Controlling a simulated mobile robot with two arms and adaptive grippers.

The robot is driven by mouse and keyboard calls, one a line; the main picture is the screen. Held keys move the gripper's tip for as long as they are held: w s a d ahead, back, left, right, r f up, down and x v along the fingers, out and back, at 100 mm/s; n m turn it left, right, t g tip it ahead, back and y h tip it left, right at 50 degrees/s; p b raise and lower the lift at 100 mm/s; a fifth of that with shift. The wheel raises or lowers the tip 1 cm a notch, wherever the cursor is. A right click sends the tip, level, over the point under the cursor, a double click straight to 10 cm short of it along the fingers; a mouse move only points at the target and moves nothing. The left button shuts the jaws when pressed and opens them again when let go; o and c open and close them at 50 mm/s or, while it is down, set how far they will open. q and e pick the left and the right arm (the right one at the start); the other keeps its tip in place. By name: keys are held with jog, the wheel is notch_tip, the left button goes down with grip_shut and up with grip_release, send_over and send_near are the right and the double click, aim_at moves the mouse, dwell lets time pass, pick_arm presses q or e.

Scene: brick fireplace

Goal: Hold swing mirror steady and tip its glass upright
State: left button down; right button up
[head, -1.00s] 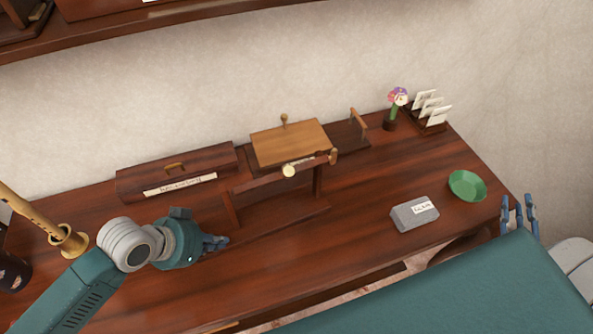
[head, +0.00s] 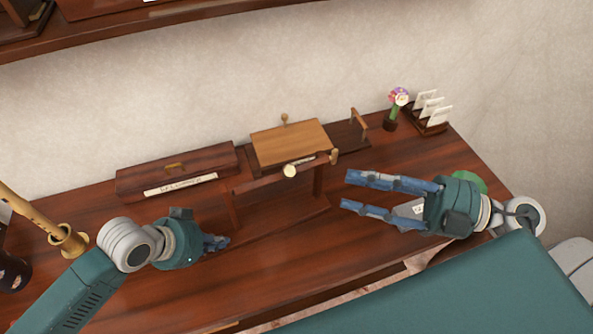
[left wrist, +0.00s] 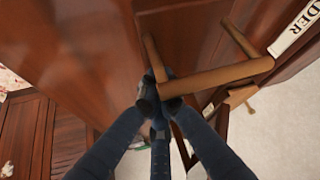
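The swing mirror (head: 231,210) is a dark wooden stand at the middle of the desk, with two posts, a top bar and a long foot. Its glass appears tipped nearly edge-on; its face cannot be made out. My left gripper (head: 226,242) is at the stand's lower left end. In the left wrist view my left gripper's fingers (left wrist: 155,88) come together at one end of a wooden bar of the stand (left wrist: 220,77). My right gripper (head: 346,190) is open and empty, its fingers pointing left toward the stand's right post, a small gap apart.
Behind the mirror are a light wooden board (head: 290,143) and a long labelled box (head: 176,170). A flower vase (head: 391,123) and letter rack (head: 430,125) stand at the back right.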

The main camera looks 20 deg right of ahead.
aim_at(295, 174)
jog(key=x, duration=1.1)
jog(key=shift+w+a, duration=0.15)
jog(key=shift+w, duration=0.1)
